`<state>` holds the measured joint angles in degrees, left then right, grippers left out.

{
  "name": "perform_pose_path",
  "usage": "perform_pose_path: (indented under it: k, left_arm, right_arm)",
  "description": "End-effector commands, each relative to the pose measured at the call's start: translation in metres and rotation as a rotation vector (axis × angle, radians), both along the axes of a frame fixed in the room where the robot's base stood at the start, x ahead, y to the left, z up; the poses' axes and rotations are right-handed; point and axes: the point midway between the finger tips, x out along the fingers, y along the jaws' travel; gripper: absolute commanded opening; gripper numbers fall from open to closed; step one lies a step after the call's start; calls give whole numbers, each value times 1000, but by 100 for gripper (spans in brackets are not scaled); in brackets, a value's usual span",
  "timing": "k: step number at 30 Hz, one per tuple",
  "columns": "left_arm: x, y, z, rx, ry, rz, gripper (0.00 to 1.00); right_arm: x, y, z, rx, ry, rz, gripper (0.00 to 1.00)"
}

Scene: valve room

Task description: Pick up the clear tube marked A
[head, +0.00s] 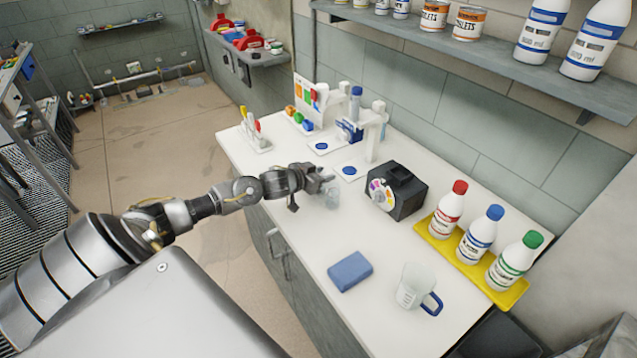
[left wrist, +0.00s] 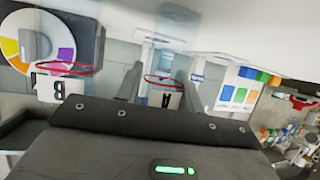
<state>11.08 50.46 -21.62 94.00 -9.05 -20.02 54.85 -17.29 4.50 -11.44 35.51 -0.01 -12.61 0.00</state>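My left gripper (head: 319,179) is over the white bench in the head view, coming from the left. In the left wrist view its two dark fingers (left wrist: 161,88) stand apart. A clear tube with a red ring and a tag that looks like an A (left wrist: 167,100) shows in the gap between them; I cannot tell whether they touch it. A clear tube tagged B (left wrist: 54,90), also with a red ring, is to the left, outside the fingers. One faint clear tube (head: 332,199) shows beside the gripper in the head view, its letter unreadable. My right gripper is not in view.
A black box with a coloured dial (head: 397,191) stands right of the gripper. A white stand (head: 374,132) is behind it. A blue block (head: 350,271), a clear jug (head: 414,287) and a yellow tray (head: 436,247) with bottles are nearer. The bench between gripper and blue block is clear.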

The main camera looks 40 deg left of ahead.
Motion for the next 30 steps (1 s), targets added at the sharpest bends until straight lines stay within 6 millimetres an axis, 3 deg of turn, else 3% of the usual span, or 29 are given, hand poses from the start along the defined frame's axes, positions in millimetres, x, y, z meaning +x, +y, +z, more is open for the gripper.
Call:
perform_pose_path:
  k: [1,6,14,20,24,30]
  left_arm:
    - [0,0,0,0,0,0,31]
    - [0,0,0,0,0,0,8]
    - [0,0,1,0,-1,0,8]
    - [0,0,14,-1,-2,-1,8]
    - [-4,0,35,2,-2,-2,8]
    - [-48,-5,85,8,-1,-6,8]
  right_arm:
    - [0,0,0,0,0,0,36]
    - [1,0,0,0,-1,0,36]
    - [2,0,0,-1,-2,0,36]
    - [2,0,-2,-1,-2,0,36]
    - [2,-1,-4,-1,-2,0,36]
    - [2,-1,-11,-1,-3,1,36]
